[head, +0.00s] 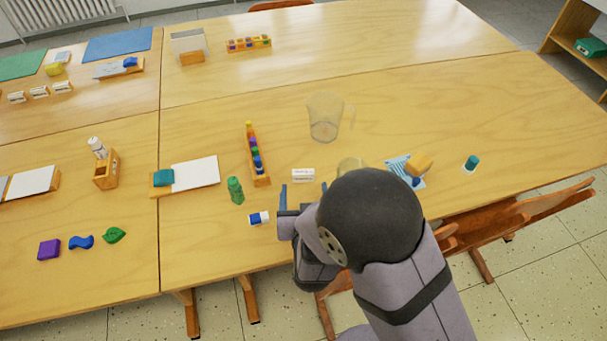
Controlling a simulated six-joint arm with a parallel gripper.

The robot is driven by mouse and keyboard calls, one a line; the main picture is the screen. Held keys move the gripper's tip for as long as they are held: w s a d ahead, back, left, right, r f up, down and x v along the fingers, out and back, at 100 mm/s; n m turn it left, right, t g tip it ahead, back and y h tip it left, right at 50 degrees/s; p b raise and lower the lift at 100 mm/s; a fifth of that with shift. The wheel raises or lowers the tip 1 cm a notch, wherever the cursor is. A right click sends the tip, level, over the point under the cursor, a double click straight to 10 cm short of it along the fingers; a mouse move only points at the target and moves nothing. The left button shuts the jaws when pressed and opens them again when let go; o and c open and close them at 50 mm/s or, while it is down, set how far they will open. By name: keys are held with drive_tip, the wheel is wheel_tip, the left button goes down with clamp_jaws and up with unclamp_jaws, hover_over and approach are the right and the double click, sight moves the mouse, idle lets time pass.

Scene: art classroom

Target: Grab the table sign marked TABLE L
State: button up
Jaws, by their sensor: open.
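A small white sign (303,175) with dark marks stands on the wooden table, just beyond my gripper. Its lettering is too small to read, so I cannot tell whether it says TABLE L. My gripper (304,188) is open, its two fingers apart and pointing toward the sign. The sign appears in line with the gap between the fingertips; I cannot tell whether it lies between them. My arm hides the table to the lower right of the gripper.
A clear pitcher (325,117) stands behind the sign, and a wooden rack of coloured pieces (257,158) is to its left. A green bottle (235,190) and a blue-and-white eraser (259,218) are left of my gripper. Another clear vessel (350,165) is partly hidden by my arm.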

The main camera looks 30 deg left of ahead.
sight(304, 178)
drive_tip(key=shift+p+x, duration=0.45)
drive_tip(key=shift+x, duration=2.15)
drive_tip(key=shift+c, duration=0.4)
drive_tip(key=c, duration=1)
